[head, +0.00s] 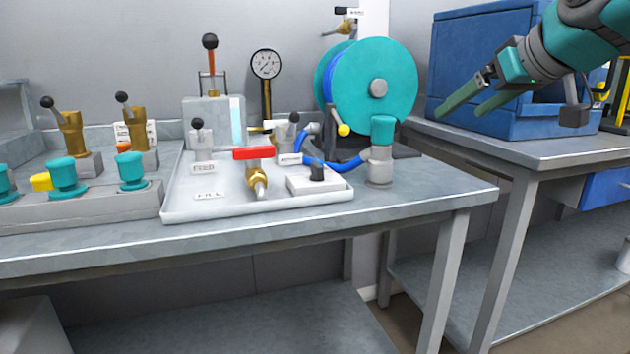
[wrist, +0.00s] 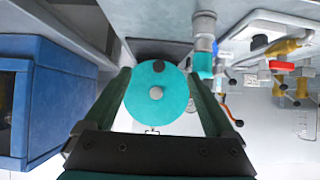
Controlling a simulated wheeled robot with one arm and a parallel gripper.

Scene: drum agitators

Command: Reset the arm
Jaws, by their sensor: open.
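My gripper (head: 470,104) is at the upper right of the head view, with its two green fingers apart and nothing between them. It is in the air in front of the blue cabinet (head: 480,60), above the right-hand bench (head: 520,147). In the wrist view, my gripper (wrist: 158,95) shows its two dark green fingers spread. The teal hose reel (wrist: 150,112) appears between and beyond them. In the head view the reel (head: 375,75) stands at the back of the left bench, left of the gripper and apart from it.
A white tray (head: 235,207) with a red-handled brass valve (head: 254,155) sits on the left bench (head: 400,205). A teal-capped nozzle (head: 381,150) stands beside it. Brass levers and teal knobs (head: 67,177) are at the left. A gap separates the two benches.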

